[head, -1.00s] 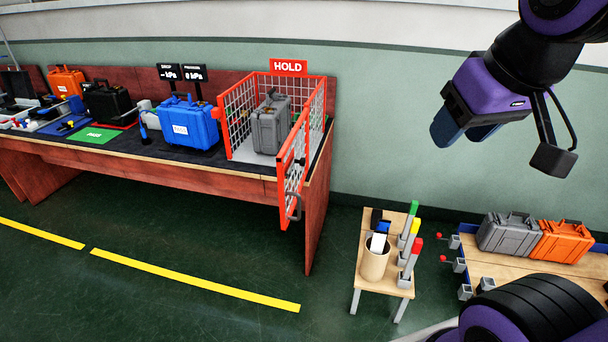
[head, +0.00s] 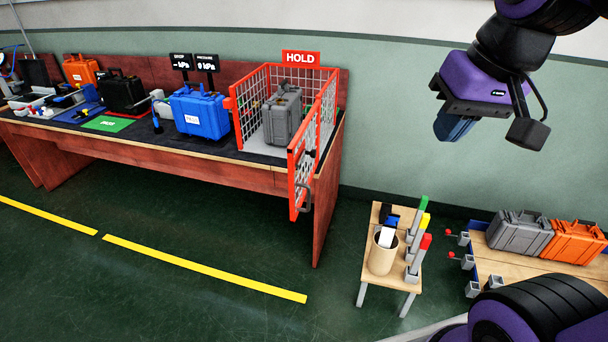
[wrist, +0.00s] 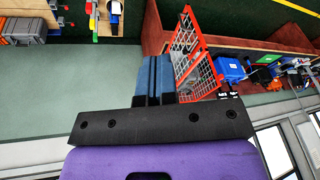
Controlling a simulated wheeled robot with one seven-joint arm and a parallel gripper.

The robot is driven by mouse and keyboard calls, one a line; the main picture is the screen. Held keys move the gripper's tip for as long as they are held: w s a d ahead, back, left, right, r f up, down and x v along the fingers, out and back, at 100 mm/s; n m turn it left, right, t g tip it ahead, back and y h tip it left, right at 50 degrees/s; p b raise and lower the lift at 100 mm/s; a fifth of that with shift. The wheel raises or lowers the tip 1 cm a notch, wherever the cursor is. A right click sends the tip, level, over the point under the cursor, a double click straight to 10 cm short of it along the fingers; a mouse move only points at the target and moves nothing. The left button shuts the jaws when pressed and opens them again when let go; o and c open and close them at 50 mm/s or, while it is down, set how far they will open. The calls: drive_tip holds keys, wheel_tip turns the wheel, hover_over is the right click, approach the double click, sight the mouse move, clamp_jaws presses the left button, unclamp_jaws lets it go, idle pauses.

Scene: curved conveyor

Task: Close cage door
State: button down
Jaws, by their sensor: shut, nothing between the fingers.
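The red-framed mesh cage (head: 327,112) stands at the right end of the long bench under a HOLD sign (head: 301,58). Its red mesh door (head: 296,178) hangs open, swung out past the bench's front edge, with a grey handle (head: 306,198) low on it. A grey case (head: 283,117) stands upright inside the cage. My gripper (head: 453,127) is shut and empty, in the air to the right of the cage and apart from it. In the wrist view, the blue fingers (wrist: 154,78) are together and the cage (wrist: 196,65) shows just beyond them on the right.
A blue case (head: 200,113) stands on the bench left of the cage. A small table (head: 376,268) with a cup and colored posts is on the floor below my gripper. Grey (head: 519,233) and orange (head: 574,242) cases sit at lower right. Floor before the bench is clear.

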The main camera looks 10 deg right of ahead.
drive_tip(key=w+a+f+m+g+y, duration=0.2)
drive_tip(key=w+f+m+y, duration=0.3)
drive_tip(key=w+f, duration=0.4)
drive_tip(key=w+a+f+m+g+y, duration=0.3)
drive_tip(key=w+f+m+y, duration=0.25)
drive_tip(key=w, duration=0.55)
drive_tip(key=m+t+y, duration=0.4)
drive_tip(key=m+t, duration=0.6)
drive_tip(key=m, duration=0.2)
approach(295, 178)
drive_tip(key=x, duration=0.7)
drive_tip(key=shift+a+r, duration=0.1)
drive_tip(key=shift+a, duration=0.2)
drive_tip(key=shift+a, duration=0.1)
